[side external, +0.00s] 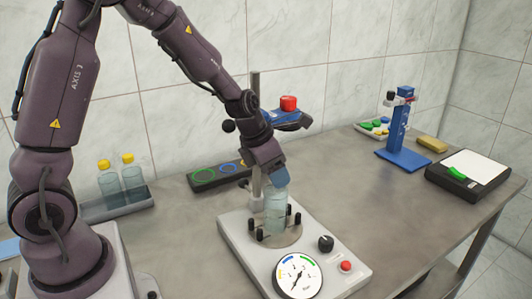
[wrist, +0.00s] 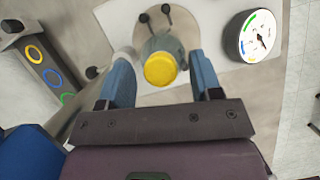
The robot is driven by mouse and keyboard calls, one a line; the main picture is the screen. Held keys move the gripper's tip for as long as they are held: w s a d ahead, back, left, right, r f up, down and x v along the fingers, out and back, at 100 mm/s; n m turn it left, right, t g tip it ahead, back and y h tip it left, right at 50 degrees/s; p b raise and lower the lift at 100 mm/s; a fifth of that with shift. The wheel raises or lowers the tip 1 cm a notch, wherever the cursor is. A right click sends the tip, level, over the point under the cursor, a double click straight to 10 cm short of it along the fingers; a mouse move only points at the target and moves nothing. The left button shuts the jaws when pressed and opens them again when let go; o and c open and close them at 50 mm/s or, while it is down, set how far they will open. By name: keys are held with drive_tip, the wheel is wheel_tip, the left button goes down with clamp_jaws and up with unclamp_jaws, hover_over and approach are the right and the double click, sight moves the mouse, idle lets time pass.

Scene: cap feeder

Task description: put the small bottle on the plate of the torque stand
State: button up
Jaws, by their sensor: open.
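The small bottle (side external: 276,212), clear blue-green, stands upright on the round plate (side external: 291,241) of the torque stand, among the black pegs. In the side view its top is hidden by my gripper (side external: 274,180). In the wrist view its yellow cap (wrist: 160,69) shows between the two blue fingers of my gripper (wrist: 162,62), with the plate (wrist: 178,22) beyond. The fingers are spread, with a visible gap on the right side of the cap. The torque stand (side external: 236,238) has a grey base with a round dial (side external: 298,277).
Two yellow-capped bottles (side external: 133,178) stand in a grey tray (side external: 119,208) at left. A dark panel with coloured rings (side external: 205,177) lies behind the stand. A blue post stand (side external: 404,140) and black scale (side external: 470,175) are at right.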

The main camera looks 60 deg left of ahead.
drive_tip(key=d+v, duration=0.1)
drive_tip(key=v, duration=1)
drive_tip(key=s+d+r+m, duration=0.1)
drive_tip(key=s+m, duration=0.4)
drive_tip(key=m, duration=0.6)
drive_tip(key=s+d+r+m, duration=0.2)
drive_tip(key=s+m, duration=0.4)
drive_tip(key=m, duration=0.5)
drive_tip(key=s+d+r+m+t, duration=0.1)
drive_tip(key=s+r+m, duration=0.2)
drive_tip(key=m, duration=0.8)
drive_tip(key=s, duration=0.2)
drive_tip(key=shift+s+d+r+m+y, duration=0.2)
drive_tip(key=shift+s+d+m+y, duration=0.1)
drive_tip(key=shift+s+d+y, duration=0.1)
drive_tip(key=shift+o, duration=0.4)
